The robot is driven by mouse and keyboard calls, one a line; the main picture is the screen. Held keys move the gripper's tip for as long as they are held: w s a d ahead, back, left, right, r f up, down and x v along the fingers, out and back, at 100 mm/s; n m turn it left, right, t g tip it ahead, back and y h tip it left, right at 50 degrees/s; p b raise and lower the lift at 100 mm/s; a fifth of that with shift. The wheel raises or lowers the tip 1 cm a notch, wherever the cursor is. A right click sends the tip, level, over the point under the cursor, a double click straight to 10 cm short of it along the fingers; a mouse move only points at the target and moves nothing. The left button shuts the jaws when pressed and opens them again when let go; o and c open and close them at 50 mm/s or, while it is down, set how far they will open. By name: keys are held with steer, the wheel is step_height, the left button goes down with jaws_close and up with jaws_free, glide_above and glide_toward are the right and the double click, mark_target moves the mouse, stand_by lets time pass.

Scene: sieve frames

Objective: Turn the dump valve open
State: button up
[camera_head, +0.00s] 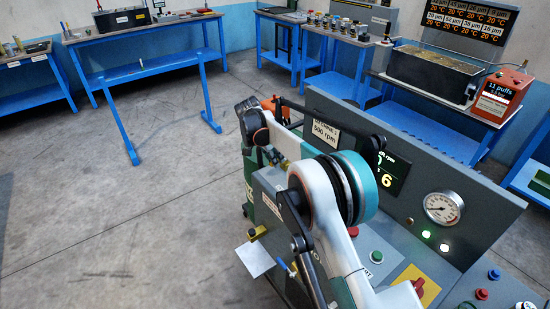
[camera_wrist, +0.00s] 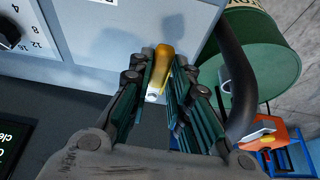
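In the wrist view a yellow-brown lever handle (camera_wrist: 163,62) with a pale metal end sticks out from the grey machine face; I take it for the dump valve's handle. My gripper (camera_wrist: 165,72) has its two dark green-padded fingers on either side of it. The fingers are apart, and the handle lies in the gap; I cannot tell whether either pad touches it. In the head view a small yellowish part shows beside my gripper (camera_head: 272,155), at the left end of the machine, largely hidden by my arm.
The grey machine panel (camera_head: 480,215) carries a gauge (camera_head: 443,207), buttons and a red switch on yellow (camera_head: 416,284). A green drum (camera_wrist: 262,65) and an orange object (camera_wrist: 262,132) are close on the right of the wrist view. Open floor (camera_head: 130,220) is to the left.

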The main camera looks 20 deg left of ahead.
steer(key=shift+o, duration=1.4)
steer(key=v, duration=1.2)
steer(key=shift+a, duration=0.1)
